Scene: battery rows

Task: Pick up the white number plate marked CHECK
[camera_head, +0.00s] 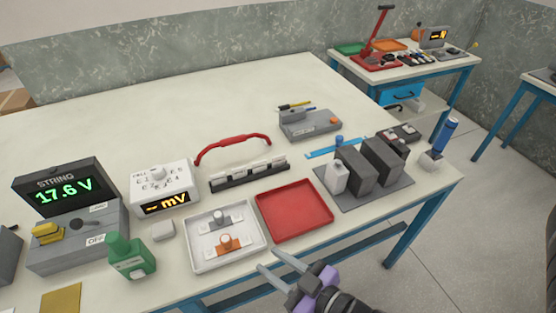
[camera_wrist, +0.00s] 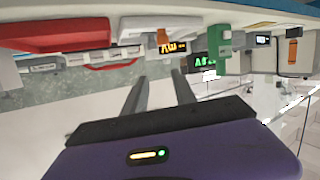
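Several small white plates (camera_head: 249,171) stand in a row in a black holder (camera_head: 250,181) near the middle of the bench in the head view. Their markings are too small to read, so I cannot tell which one says CHECK. My gripper (camera_head: 266,260) is at the bottom of the head view, off the bench's front edge and well short of the holder. Its two fingers are apart with nothing between them. They also show apart and empty in the wrist view (camera_wrist: 158,88), where the bench appears upside down.
Between my gripper and the holder lie a red tray (camera_head: 294,209) and a white tray (camera_head: 208,262) with two small parts. A red handle (camera_head: 232,146) arches behind the holder. A meter (camera_head: 163,188) stands left, dark grey blocks (camera_head: 382,160) right. The bench's back is clear.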

